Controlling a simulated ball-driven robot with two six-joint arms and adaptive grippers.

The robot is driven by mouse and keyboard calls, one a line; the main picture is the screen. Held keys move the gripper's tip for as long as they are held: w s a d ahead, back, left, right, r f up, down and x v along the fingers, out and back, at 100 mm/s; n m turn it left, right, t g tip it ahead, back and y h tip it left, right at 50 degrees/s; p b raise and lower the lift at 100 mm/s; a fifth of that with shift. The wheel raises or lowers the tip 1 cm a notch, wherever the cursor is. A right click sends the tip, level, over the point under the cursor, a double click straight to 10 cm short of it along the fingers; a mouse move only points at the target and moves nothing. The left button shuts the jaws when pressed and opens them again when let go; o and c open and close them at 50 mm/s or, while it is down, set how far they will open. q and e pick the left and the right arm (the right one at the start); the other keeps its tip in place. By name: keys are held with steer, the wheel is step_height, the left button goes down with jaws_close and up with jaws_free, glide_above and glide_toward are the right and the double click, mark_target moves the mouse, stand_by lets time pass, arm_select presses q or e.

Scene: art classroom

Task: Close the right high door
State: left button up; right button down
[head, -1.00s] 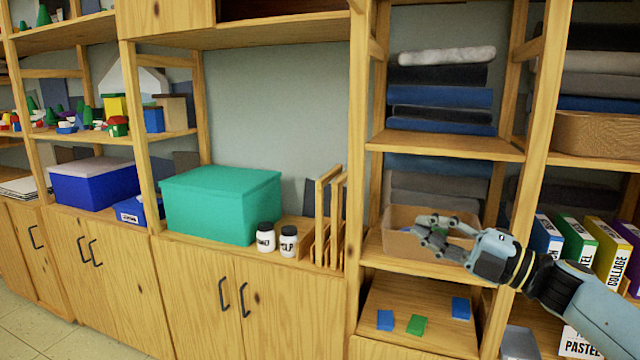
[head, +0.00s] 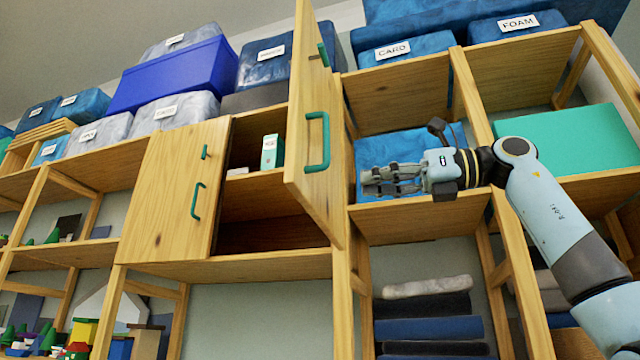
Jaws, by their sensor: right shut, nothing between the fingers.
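The right high door (head: 318,120) is a wooden panel with a green handle (head: 317,142). It stands swung open, seen at a steep angle, at the right side of the high cabinet. The left high door (head: 175,190) is shut and has its own green handle (head: 198,201). My right gripper (head: 372,182) is to the right of the open door, in front of a blue bin on the shelf. Its fingers are shut and empty, pointing left, apart from the door in the picture. My left gripper is out of view.
Inside the open cabinet half stands a small green and white box (head: 272,151). A blue bin (head: 405,150) and a teal box (head: 568,140) are on shelves to the right. Labelled bins such as the CARD bin (head: 404,50) stand on top. Folded cloths (head: 430,305) lie below.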

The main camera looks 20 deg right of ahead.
mark_target(305, 188)
steer(key=p+x, duration=0.2)
steer(key=x, duration=0.6)
steer(key=shift+a+r, duration=0.1)
steer(key=shift+w+a+p, duration=0.35)
steer(key=shift+a, duration=0.2)
